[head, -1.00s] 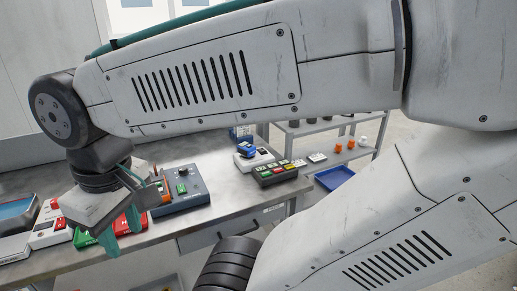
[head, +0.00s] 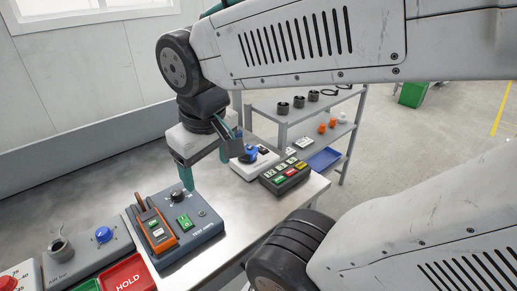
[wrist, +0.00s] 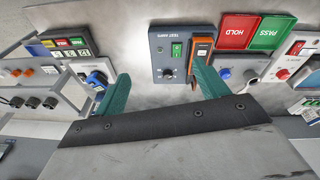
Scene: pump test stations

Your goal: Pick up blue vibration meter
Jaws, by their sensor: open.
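The blue vibration meter (head: 247,155) appears as a small blue device on a white base (head: 256,165) on the bench's right part. My gripper (head: 208,156) is open and empty, above the bench just left of the meter. Its right finger hides part of the white base in the head view. In the wrist view, the blue meter (wrist: 97,78) shows beside the left finger, outside the space between the two teal fingers (wrist: 160,76).
An orange handheld device (head: 157,230) rests on the blue-grey TEST AMPS box (head: 205,227). Red HOLD (head: 128,280) and green trays lie at the left front. A shelf (head: 335,130) stands beyond the bench's end.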

